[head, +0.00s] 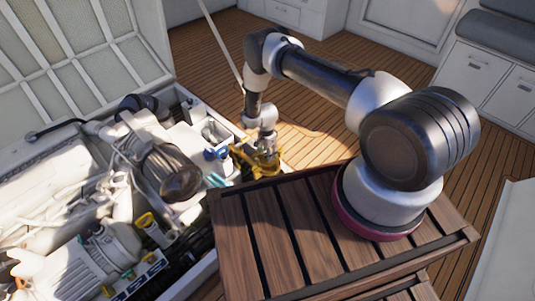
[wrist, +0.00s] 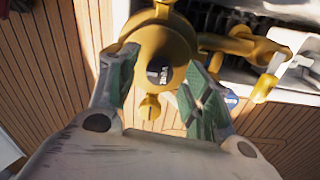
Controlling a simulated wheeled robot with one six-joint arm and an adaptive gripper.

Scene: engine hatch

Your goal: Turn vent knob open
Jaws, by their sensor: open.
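A yellow round fitting (wrist: 168,42) with a dark centre fills the upper middle of the wrist view. A small yellow knob-like tab (wrist: 150,106) sticks out from its lower side. I cannot tell for sure which yellow part is the vent knob. My gripper (wrist: 160,68) is open, with one green-padded finger on each side of the fitting's lower part. Whether the pads touch it is unclear. In the head view the yellow fitting (head: 266,164) sits at the hatch's right edge, partly hidden by my gripper.
A yellow arm with a lever end (wrist: 264,89) reaches right from the fitting. A blue part (head: 216,153) sits left of it in the head view. The open hatch holds an engine (head: 165,170) and pipes. A slatted wooden surface (head: 290,235) lies in front; plank floor (head: 320,110) is beyond.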

